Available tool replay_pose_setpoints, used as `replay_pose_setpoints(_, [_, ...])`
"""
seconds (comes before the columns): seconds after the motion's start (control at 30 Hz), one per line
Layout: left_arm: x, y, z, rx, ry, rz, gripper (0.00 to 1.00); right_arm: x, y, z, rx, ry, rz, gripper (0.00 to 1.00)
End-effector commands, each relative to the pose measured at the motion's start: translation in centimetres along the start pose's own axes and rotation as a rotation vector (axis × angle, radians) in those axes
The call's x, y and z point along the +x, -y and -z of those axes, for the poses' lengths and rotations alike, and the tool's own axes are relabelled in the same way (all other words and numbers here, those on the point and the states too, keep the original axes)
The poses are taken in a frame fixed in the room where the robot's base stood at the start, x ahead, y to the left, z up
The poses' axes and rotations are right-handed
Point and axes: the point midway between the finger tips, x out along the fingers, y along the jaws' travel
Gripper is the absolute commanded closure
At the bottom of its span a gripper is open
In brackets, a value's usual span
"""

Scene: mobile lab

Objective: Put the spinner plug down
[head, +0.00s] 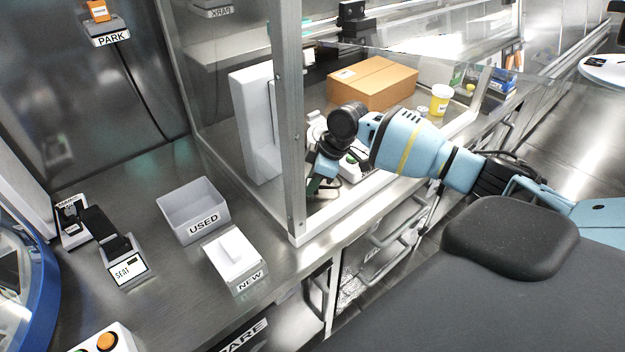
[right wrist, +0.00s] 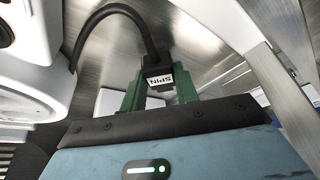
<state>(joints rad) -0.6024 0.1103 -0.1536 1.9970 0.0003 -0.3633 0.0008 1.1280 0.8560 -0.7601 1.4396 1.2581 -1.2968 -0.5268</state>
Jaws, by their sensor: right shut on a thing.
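The spinner plug (right wrist: 158,80) is a black block with a white SPIN label, in the right wrist view. My right gripper (right wrist: 160,92) is shut on it, with one green finger on each side. A black cable arches from the plug up and left, towards a white rounded body (right wrist: 30,82). In the head view my right gripper (head: 318,184) is behind the clear panel, near the metal post and low over the bench. The plug is too small and covered there to make out. I cannot tell if the plug touches a surface. My left gripper is out of view.
A cardboard box (head: 372,84) and a yellow-labelled cup (head: 440,99) stand behind the arm. A tall white panel (head: 254,125) stands left of the gripper. Outside the enclosure are the USED bin (head: 193,208), NEW box (head: 234,257), SEAT stand (head: 124,270) and PARK shelf (head: 111,38).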

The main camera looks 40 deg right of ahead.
Motion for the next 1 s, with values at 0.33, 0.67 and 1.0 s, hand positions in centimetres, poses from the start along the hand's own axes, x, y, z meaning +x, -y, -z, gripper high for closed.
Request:
replay_pose_setpoints(0.33, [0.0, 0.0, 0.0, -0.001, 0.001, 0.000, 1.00, 0.7, 0.0, -0.3, 0.000, 0.000, 0.001, 0.93])
replay_pose_setpoints(0.67, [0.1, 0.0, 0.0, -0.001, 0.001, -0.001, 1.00, 1.1, 0.0, -0.4, 0.000, -0.001, 0.000, 0.62])
replay_pose_setpoints(1.0, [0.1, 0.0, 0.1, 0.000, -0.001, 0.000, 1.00, 1.1, 0.0, -0.4, 0.000, 0.000, 0.000, 0.48])
